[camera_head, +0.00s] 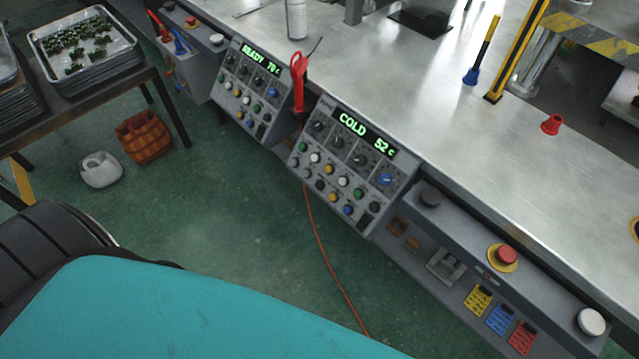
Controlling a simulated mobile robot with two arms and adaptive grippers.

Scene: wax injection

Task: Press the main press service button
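Two grey control panels are set along the front of a metal workbench. The nearer panel (335,200) has a green display reading "COLD 52 c", several dials and rows of small coloured buttons. The farther panel (240,110) reads "READY 70 c" and has similar buttons. On the bench front at lower right are a red mushroom button (506,255) on a yellow base, a white round button (591,321) and a dark round knob (430,194). I cannot tell which one is the main press service button. Neither of my grippers is in view.
A tray table (90,50) stands at upper left. A teal surface (190,310) fills the lower left.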

